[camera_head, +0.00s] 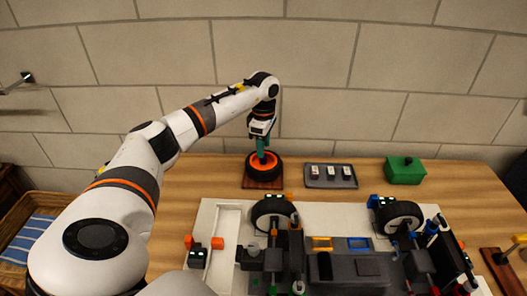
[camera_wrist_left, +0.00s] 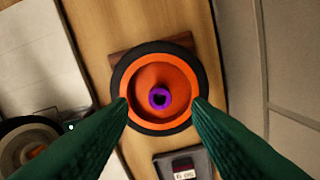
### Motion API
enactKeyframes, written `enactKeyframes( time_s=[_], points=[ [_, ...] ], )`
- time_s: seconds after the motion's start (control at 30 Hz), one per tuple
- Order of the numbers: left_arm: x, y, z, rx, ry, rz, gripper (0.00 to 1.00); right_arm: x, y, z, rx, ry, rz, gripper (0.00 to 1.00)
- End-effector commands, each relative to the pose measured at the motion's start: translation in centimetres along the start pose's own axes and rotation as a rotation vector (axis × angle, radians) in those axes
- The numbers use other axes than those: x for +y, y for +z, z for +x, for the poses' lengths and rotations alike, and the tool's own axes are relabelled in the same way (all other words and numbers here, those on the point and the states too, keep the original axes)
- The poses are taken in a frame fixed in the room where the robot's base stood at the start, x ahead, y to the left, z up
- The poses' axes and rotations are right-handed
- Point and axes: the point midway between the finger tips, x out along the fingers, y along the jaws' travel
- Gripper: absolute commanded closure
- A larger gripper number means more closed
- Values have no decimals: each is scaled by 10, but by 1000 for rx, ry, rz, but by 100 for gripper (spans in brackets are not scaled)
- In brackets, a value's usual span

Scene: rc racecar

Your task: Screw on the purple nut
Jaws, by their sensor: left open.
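The purple nut (camera_wrist_left: 159,89) is a small ring with a dark centre. It shows in the left wrist view at the middle of an orange wheel (camera_wrist_left: 175,71) with a black tyre. In the head view the wheel (camera_head: 252,168) lies flat on a small wooden block (camera_head: 262,185) at the back of the table; the nut is hidden there. My left gripper (camera_head: 261,149) points down over the wheel, its green fingers spread open on either side of the nut with nothing between them. Whether the fingertips touch the wheel I cannot tell. My right gripper is out of view.
A dark tray (camera_head: 331,184) with small light parts and a green box (camera_head: 405,171) stand to the right of the wheel. A brick wall rises behind.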

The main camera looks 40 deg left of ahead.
Motion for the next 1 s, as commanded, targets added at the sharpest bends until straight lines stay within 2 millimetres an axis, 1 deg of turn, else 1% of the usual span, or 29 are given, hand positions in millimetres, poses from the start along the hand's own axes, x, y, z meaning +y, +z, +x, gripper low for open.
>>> enactKeyframes(
  time_s=[0.03,0.2,0.3,0.4,0.6,1.0],
  points=[
    [-1,0,-13,2,-4,-1,55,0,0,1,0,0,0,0],
    [-1,0,-50,2,-4,0,55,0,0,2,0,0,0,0],
    [-1,0,-66,2,-3,0,55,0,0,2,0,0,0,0],
    [0,0,-78,2,-2,0,55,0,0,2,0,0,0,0],
    [0,0,-86,1,1,0,55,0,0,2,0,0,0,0],
    [0,0,-85,1,1,0,55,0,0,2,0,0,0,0]
  ],
)
